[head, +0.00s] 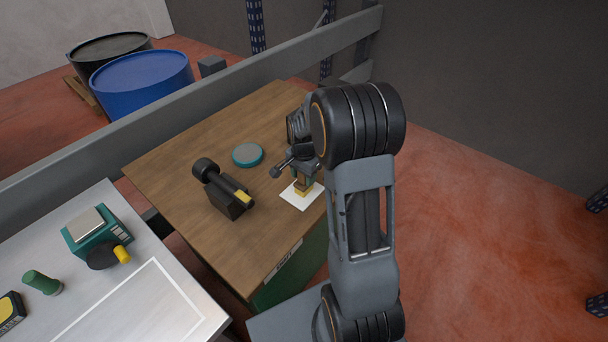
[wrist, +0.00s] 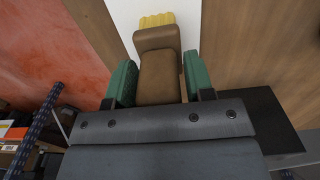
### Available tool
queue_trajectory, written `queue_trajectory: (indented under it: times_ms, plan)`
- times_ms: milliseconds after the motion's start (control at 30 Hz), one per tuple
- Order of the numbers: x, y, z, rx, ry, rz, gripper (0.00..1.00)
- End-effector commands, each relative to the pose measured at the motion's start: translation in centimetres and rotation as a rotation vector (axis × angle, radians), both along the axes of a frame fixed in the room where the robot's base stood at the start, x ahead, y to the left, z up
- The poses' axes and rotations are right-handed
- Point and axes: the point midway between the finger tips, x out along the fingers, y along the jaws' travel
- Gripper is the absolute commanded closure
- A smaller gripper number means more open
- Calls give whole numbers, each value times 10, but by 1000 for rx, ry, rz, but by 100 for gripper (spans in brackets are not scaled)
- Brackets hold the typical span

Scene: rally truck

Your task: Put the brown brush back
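The brown brush (wrist: 159,72) with yellow bristles lies between the green fingers of my gripper (wrist: 160,84) in the wrist view. I cannot tell whether the brush touches the square. My arm hides part of the table to the right.
A black tool (head: 224,193) with a yellow part and a teal round tin (head: 247,155) stand on the wooden table (head: 180,165). A metal bench (head: 110,315) at front left holds a teal tool (head: 88,238) and a green cylinder (head: 41,283). A grey rail (head: 215,85) runs behind.

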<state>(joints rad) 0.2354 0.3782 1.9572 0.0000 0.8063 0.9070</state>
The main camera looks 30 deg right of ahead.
Motion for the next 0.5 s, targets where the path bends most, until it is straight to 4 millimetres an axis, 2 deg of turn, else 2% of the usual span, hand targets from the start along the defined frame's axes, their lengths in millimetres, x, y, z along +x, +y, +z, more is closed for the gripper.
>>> queue_trajectory:
  times_ms: [33, 133, 500]
  plan:
    - [0, 0, 0, 0, 0, 0, 47]
    - [0, 0, 0, 0, 0, 0, 39]
    - [0, 0, 1, 0, 0, 0, 39]
